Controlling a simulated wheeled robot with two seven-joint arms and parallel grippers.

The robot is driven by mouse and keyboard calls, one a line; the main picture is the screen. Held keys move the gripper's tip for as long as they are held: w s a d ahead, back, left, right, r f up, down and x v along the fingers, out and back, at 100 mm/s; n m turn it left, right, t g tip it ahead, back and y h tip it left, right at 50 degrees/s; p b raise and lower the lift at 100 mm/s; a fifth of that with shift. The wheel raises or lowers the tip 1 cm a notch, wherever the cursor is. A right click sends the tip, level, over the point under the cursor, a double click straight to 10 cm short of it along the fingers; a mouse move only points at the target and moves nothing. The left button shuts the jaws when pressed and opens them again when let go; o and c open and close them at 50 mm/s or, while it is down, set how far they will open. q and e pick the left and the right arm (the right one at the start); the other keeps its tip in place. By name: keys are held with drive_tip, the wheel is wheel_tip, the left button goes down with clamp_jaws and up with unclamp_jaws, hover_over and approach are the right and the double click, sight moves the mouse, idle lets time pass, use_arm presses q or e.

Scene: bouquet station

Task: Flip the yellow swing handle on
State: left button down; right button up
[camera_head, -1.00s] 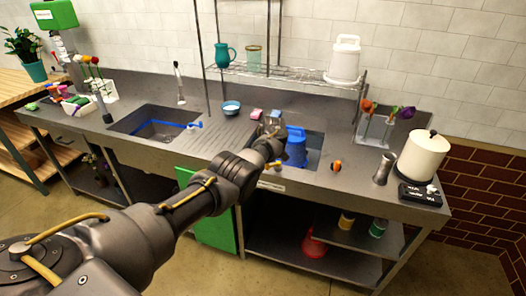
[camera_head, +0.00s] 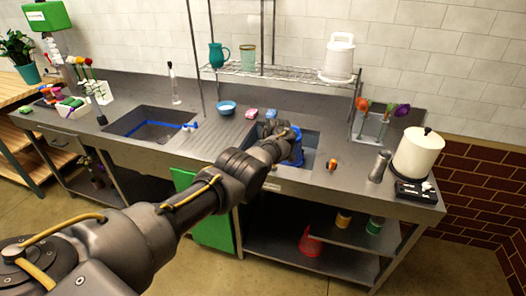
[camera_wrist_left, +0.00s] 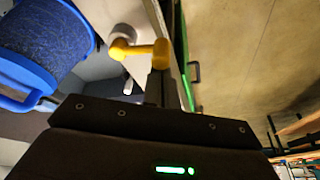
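The yellow swing handle (camera_wrist_left: 140,50) shows in the left wrist view, at the pale edge of the station. It has a round hub on the left and a short arm reaching right to a knob. My left gripper (camera_wrist_left: 159,77) has its dark fingers together, with the tips right at the knob end. I cannot tell whether they touch it or merely overlap it in the view. In the head view my left gripper (camera_head: 272,140) is over the front edge by the right sink. The handle is hidden there behind my arm. My right gripper is not in view.
A blue bucket (camera_wrist_left: 38,45) stands close to my left gripper; it also shows in the right sink (camera_head: 297,148). A green door panel (camera_head: 212,222) hangs below the counter.

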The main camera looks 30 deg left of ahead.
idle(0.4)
use_arm(q)
drive_tip(key=a+b, duration=0.1)
drive_tip(key=a, duration=0.2)
drive_tip(key=shift+w+a+f, duration=0.1)
drive_tip(key=shift+w+a, duration=0.1)
drive_tip(key=w+p+v, duration=0.1)
drive_tip(key=v, duration=0.9)
drive_tip(key=shift+a+p, duration=0.25)
drive_tip(key=shift+p, duration=0.05)
drive_tip(key=shift+s+d, duration=0.1)
drive_tip(key=shift+s, duration=0.05)
